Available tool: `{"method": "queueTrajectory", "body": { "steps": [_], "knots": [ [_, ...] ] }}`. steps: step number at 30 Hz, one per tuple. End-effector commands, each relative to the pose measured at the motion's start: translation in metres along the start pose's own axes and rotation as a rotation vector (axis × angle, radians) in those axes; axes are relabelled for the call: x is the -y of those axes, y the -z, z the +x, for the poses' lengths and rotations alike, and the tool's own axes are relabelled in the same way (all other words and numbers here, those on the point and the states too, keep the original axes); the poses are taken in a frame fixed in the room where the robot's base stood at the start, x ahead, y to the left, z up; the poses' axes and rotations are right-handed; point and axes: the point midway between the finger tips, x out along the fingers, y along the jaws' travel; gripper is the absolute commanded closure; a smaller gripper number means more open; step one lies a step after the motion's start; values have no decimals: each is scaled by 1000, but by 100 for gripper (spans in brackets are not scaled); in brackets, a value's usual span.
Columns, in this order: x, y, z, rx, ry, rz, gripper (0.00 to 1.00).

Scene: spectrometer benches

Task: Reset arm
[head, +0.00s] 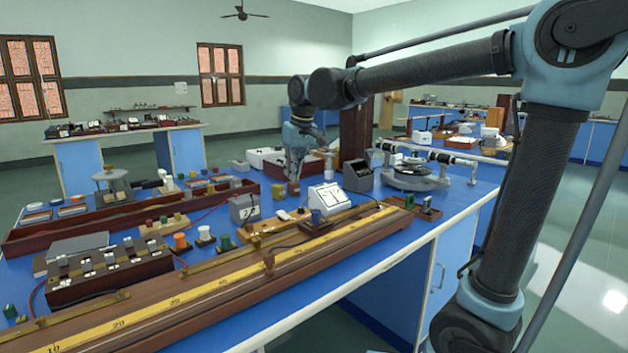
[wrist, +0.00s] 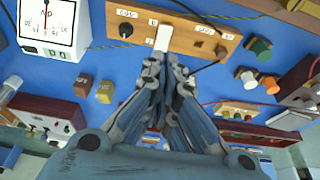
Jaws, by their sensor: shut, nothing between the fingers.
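My arm reaches in from the right in the head view, bent at the elbow over the blue bench (head: 345,282). My gripper (head: 293,184) points down over the bench, among the small instruments. In the wrist view my gripper (wrist: 165,62) has its fingers together with nothing held between them. The fingertips show in front of a wooden switch board (wrist: 188,32) with a black knob and a white upright piece (wrist: 163,38). I cannot tell whether the tips touch that piece.
A long wooden metre-scale board (head: 200,300) lies along the bench's front. White-faced meter (head: 328,197), black box (head: 358,176) and spectrometer (head: 415,176) stand near the gripper. A long dark wooden box (head: 120,220) lies left. Above the bench is open air.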

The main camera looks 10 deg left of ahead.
Motion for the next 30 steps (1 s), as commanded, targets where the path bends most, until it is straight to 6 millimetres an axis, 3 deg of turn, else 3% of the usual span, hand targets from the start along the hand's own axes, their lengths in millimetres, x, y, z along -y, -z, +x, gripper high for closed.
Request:
{"method": "queueTrajectory", "body": {
  "steps": [5,9,15,21,30],
  "knots": [
    [-47,-42,-2,10,-26,80,100],
    [-91,-95,-2,21,-53,170,100],
    [-137,-176,1,37,-91,297,100],
    [-165,-258,11,53,-126,427,100],
    [-178,-378,39,77,-175,622,100]
  ]
}}
